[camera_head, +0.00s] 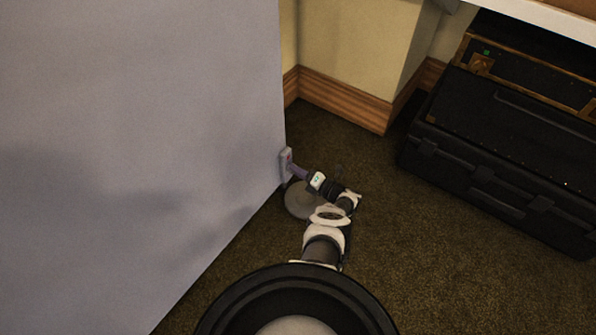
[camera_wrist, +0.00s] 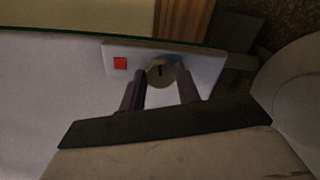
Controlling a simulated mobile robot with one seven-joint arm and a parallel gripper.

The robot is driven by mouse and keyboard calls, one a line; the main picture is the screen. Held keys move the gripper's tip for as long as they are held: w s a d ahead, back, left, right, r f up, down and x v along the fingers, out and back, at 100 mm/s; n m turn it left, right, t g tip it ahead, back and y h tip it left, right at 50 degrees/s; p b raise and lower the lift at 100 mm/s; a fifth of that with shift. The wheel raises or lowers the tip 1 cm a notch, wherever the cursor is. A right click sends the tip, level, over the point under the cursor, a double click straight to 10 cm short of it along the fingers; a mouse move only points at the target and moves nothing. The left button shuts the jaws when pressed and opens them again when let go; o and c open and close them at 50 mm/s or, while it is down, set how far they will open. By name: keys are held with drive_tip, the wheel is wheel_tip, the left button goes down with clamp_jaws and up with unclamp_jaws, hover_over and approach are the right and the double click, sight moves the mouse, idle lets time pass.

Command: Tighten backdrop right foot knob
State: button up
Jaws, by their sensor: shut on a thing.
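The backdrop (camera_head: 140,130) is a large pale grey panel filling the left of the head view. A small light plate (camera_head: 286,160) sits low on its right edge. In the head view my gripper (camera_head: 297,171) reaches the plate from the right. A round grey disc (camera_head: 302,200) lies on the floor below, partly hidden by my arm.
Black cases (camera_head: 500,160) with brass-coloured trim lie under a shelf at the right. A cream wall with a wooden skirting board (camera_head: 345,100) stands behind. Brown carpet (camera_head: 450,270) is clear between my arm and the cases.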

drive_tip(key=m, duration=0.3)
drive_tip(key=shift+s+f+m+g, duration=0.1)
drive_tip(key=shift+m+g, duration=0.2)
drive_tip(key=shift+m, duration=1.6)
drive_tip(key=o, duration=1)
drive_tip(key=shift+d, duration=0.1)
drive_tip(key=p+v, duration=0.1)
drive_tip(key=v, duration=1.2)
drive_tip(key=shift+s+d+f, duration=0.15)
drive_tip(key=shift+d, duration=0.15)
